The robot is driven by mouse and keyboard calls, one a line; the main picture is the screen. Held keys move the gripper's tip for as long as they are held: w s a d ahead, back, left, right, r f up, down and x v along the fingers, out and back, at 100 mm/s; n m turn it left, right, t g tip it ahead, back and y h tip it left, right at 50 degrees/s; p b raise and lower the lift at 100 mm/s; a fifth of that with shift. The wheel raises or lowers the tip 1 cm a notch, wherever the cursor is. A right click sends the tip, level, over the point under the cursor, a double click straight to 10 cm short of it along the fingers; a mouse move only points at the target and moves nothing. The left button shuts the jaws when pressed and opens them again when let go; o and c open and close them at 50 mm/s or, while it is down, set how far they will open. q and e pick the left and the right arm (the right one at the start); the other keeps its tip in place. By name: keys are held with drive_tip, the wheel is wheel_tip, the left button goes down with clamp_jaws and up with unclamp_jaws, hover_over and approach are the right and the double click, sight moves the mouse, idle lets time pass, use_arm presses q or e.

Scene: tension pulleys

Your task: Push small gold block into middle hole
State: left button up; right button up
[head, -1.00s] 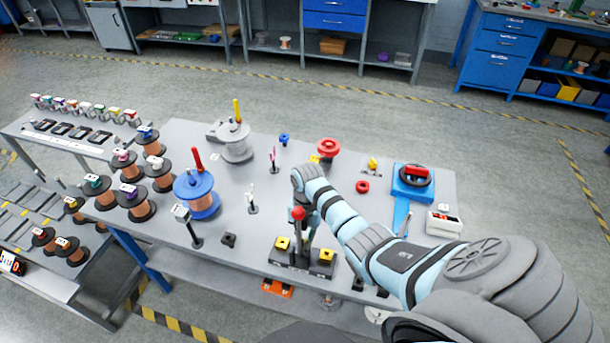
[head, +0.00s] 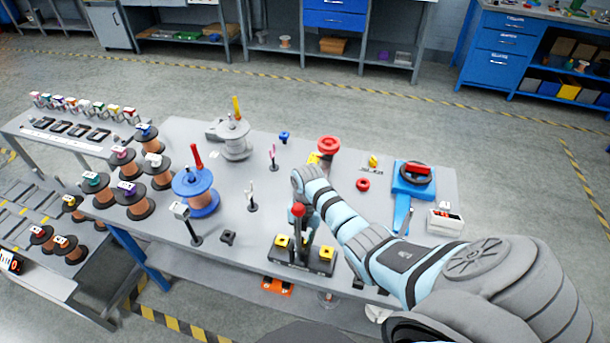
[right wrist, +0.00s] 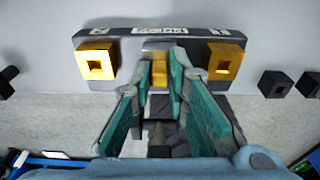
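The black holder bar (head: 270,253) lies at the front of the table. In the right wrist view its bar (right wrist: 215,33) crosses the top, with a gold square block (right wrist: 96,62) at the left and another (right wrist: 225,61) at the right, each with a dark square hole. The small gold block (right wrist: 160,75) is at the bar's middle, between my right gripper's fingertips (right wrist: 160,72), which close in on both its sides. The middle hole itself is hidden. In the head view my right gripper (head: 301,245) points down over the bar, partly hidden. My left gripper is not in view.
A red-knobbed lever (head: 297,211) stands close by my right gripper. A blue spool (head: 197,192) and a grey spool (head: 236,145) stand to the left. A blue fixture (head: 413,180) is at the right. Small black blocks (right wrist: 274,84) flank the bar.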

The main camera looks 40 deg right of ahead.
drive_tip(key=o, duration=0.3)
drive_tip(key=shift+o, duration=0.2)
wheel_tip(320, 180, up, 7)
drive_tip(key=shift+w+d+r, duration=0.2)
drive_tip(key=shift+w+d, duration=0.05)
drive_tip(key=shift+d, duration=0.15)
